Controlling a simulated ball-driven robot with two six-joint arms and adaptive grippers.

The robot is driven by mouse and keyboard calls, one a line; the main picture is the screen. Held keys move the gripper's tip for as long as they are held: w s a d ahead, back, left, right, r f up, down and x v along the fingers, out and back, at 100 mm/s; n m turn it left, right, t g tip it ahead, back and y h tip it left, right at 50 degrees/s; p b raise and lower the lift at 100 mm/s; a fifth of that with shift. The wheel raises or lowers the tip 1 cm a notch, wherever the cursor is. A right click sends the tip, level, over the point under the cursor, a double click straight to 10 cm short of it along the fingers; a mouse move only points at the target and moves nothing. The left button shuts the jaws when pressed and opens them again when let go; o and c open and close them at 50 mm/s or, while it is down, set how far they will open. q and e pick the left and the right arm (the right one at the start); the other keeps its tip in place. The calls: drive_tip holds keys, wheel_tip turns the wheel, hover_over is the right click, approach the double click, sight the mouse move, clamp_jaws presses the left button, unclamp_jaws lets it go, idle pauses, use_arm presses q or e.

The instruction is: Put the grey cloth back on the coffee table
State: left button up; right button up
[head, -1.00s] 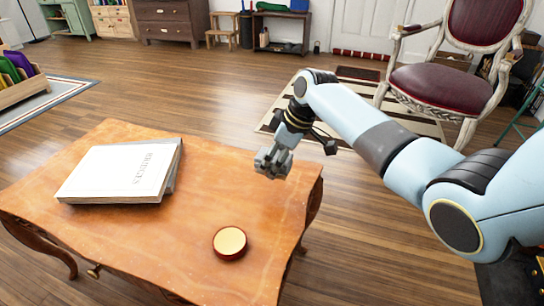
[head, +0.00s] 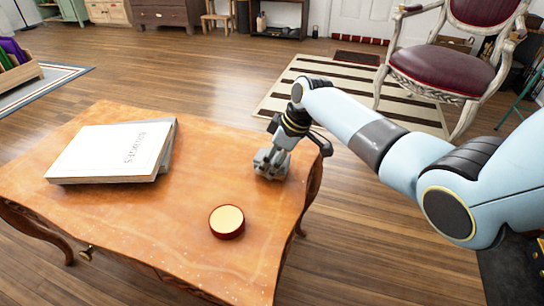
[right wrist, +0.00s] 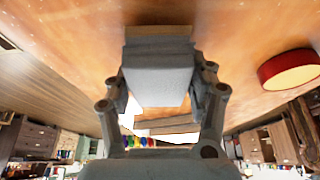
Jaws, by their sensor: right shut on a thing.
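The coffee table (head: 150,225) is orange-brown wood with curved legs. My right gripper (head: 271,164) is over its right part, low at the tabletop. In the right wrist view my right gripper (right wrist: 160,90) is shut on a grey block-like thing, which I take to be the folded grey cloth (right wrist: 158,75). The cloth lies between the two fingers, close to the tabletop; I cannot tell whether it touches. In the head view the fingers mostly hide it. My left gripper is not in view.
A thick white book (head: 112,152) lies on the table's left part. A round red-rimmed tin (head: 227,221) stands in front of my right gripper; it also shows in the right wrist view (right wrist: 290,69). A red-seated chair (head: 447,68) stands on the floor behind. The table's front middle is bare.

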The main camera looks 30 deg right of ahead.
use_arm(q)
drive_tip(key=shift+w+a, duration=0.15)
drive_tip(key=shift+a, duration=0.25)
use_arm(e)
drive_tip(key=shift+f, duration=0.1)
drive_tip(key=o, duration=1.1)
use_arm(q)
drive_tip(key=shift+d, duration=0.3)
use_arm(e)
drive_tip(key=v, duration=1.2)
drive_tip(key=shift+w, duration=0.1)
